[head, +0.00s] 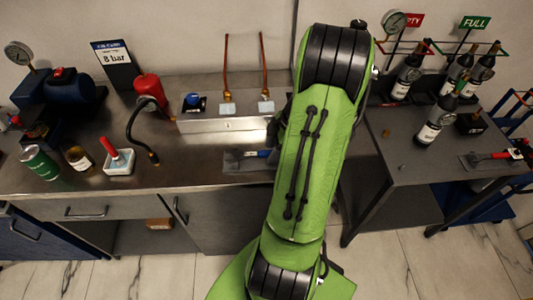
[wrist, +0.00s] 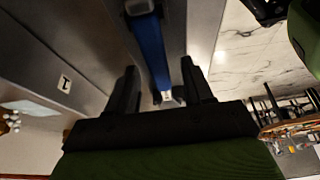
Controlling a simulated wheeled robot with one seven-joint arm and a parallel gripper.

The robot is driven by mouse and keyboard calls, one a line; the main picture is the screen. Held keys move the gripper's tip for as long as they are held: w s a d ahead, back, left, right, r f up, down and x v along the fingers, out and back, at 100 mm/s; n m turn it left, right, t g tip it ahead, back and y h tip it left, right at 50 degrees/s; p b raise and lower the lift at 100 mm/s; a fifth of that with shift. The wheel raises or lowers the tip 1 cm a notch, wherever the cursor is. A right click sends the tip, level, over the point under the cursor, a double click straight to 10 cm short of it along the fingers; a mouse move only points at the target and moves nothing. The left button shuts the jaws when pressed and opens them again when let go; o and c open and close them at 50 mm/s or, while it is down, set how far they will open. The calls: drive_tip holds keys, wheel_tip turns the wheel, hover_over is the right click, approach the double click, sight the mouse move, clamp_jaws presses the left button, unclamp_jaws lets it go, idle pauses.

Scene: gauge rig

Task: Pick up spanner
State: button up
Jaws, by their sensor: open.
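A blue-handled tool, which looks like the spanner (head: 255,154), lies on a dark mat (head: 234,163) near the front edge of the steel counter in the head view. My arm covers its right part. In the wrist view the blue handle (wrist: 150,45) runs lengthwise between the two dark fingers of my gripper (wrist: 158,66), with a pale metal end toward the palm. The gripper is open, with a gap showing on both sides of the handle. Contact and the height above it cannot be told. In the head view my gripper is hidden behind the arm.
A steel box (head: 228,124) with copper pipes stands behind the mat. A white tray (head: 119,162) with a red-handled item, a jar (head: 78,158) and a green can (head: 39,162) stand left. The right table (head: 410,165) holds dark bottles and a red-handled tool (head: 490,157).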

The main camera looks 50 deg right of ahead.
clamp_jaws()
idle(0.4)
wheel_tip(320, 180, up, 10)
drive_tip(key=p, duration=0.3)
drive_tip(key=shift+r, duration=0.25)
drive_tip(key=c, duration=0.8)
unclamp_jaws()
clamp_jaws()
